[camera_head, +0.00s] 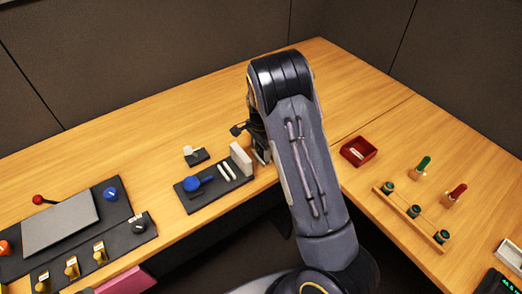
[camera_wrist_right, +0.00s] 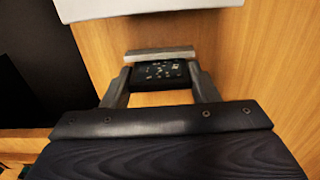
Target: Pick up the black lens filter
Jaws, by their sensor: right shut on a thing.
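My right gripper (camera_wrist_right: 160,80) is shut on a small dark piece (camera_wrist_right: 158,73) with pale specks on its face. I take this piece to be the black lens filter, though its shape is partly hidden by the fingers. In the head view my right gripper (camera_head: 258,147) is low beside the white upright block, mostly hidden behind my own arm. A black part sticks out to its left, and I cannot tell whether that is the held piece. My left gripper is not in view.
A black panel (camera_head: 214,203) with a blue knob (camera_head: 192,182) and white upright block (camera_head: 240,159) is just left of the gripper. A red tray (camera_head: 359,151) and a wooden rack (camera_head: 408,222) are right. The back of the desk is clear.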

